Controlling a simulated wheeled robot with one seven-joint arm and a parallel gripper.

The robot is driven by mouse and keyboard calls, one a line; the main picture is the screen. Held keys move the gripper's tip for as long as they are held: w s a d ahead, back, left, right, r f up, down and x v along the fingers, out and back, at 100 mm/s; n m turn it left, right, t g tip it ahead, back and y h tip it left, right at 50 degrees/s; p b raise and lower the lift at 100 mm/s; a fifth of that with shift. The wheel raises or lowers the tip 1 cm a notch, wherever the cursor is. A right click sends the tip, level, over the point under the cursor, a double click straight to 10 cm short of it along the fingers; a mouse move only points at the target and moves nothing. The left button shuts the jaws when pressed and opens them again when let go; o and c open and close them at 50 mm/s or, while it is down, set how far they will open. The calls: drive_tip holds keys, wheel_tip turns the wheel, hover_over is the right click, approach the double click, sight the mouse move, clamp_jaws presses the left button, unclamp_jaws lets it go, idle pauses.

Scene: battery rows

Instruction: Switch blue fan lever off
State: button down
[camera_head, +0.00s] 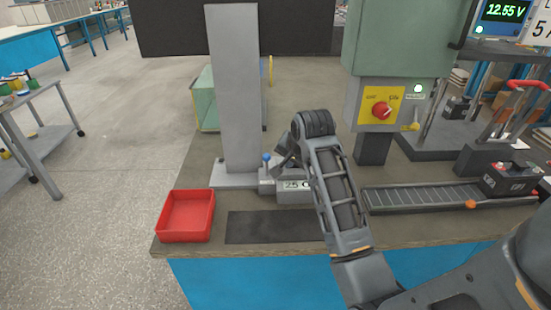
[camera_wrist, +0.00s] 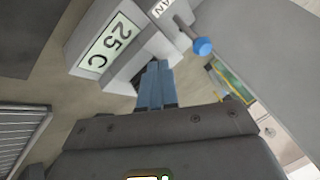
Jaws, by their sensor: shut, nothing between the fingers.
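The fan lever shows in the wrist view as a short grey stem with a blue ball knob (camera_wrist: 203,46). In the head view the knob (camera_head: 266,157) stands upright on a small grey housing at the foot of a tall grey column. A label ending in "AN" is beside the stem in the wrist view. My gripper (camera_wrist: 155,66) is shut and empty, its fingertips beside the housing and apart from the knob, which is to their right in the wrist view. In the head view my gripper (camera_head: 284,158) is just right of the knob, partly hidden by my wrist.
A grey box with a "25 C" display (camera_wrist: 108,47) is left of my fingertips. The grey column (camera_head: 235,90) rises behind the lever. A red tray (camera_head: 186,211), a dark mat (camera_head: 270,227) and a roller conveyor (camera_head: 420,196) with a battery share the bench.

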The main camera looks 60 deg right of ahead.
sight(267, 165)
drive_tip(key=shift+w+d+f, duration=0.1)
drive_tip(key=shift+w+f, duration=0.1)
drive_tip(key=shift+w, duration=0.55)
drive_tip(key=shift+w+d+f, duration=0.15)
drive_tip(key=shift+w, duration=0.55)
drive_tip(key=shift+w+d+f, duration=0.1)
drive_tip(key=shift+w+f, duration=0.1)
drive_tip(key=shift+w, duration=0.55)
drive_tip(key=shift+p, duration=0.3)
drive_tip(key=shift+r+p, duration=0.2)
drive_tip(key=shift+p, duration=0.15)
drive_tip(key=shift+w+d+r+y+p, duration=0.2)
drive_tip(key=shift+d+y+p, duration=0.1)
drive_tip(key=shift+p, duration=0.9)
drive_tip(key=shift+w+d+f+p, duration=0.1)
drive_tip(key=shift+w+d+p, duration=0.15)
drive_tip(key=shift+d+p, duration=0.4)
drive_tip(key=shift+w+d+f+p, duration=0.1)
drive_tip(key=shift+w+f+p, duration=0.15)
drive_tip(key=shift+p, duration=0.1)
drive_tip(key=shift+s, duration=0.15)
